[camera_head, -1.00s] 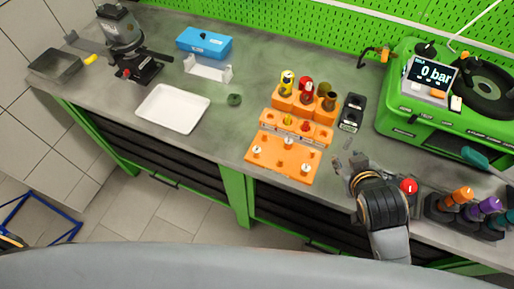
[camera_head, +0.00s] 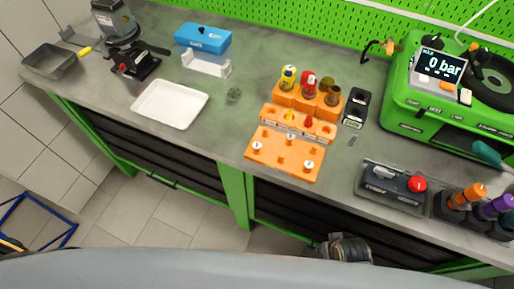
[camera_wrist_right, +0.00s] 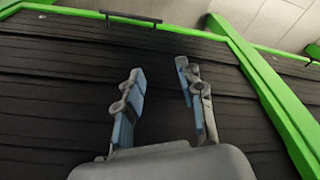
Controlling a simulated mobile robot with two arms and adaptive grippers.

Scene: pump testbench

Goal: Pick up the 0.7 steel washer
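An orange holder (camera_head: 284,163) lies on the bench in the head view, with several small pale round parts on its lower plate. One part (camera_head: 256,146) is at the left, one (camera_head: 291,137) at the top and one (camera_head: 308,165) at the right. I cannot tell which, if any, is the 0.7 steel washer. My right gripper (camera_wrist_right: 160,72) is open and empty in the right wrist view, facing the dark drawer fronts. In the head view my right arm (camera_head: 348,249) shows below the bench's front edge. My left gripper is not in view.
Orange cups with coloured items stand behind the holder. A white tray (camera_head: 148,103) lies to the left, and a black box with a red button (camera_head: 417,184) to the right. The green testbench (camera_head: 402,118) is at the back right. Bare bench lies between tray and holder.

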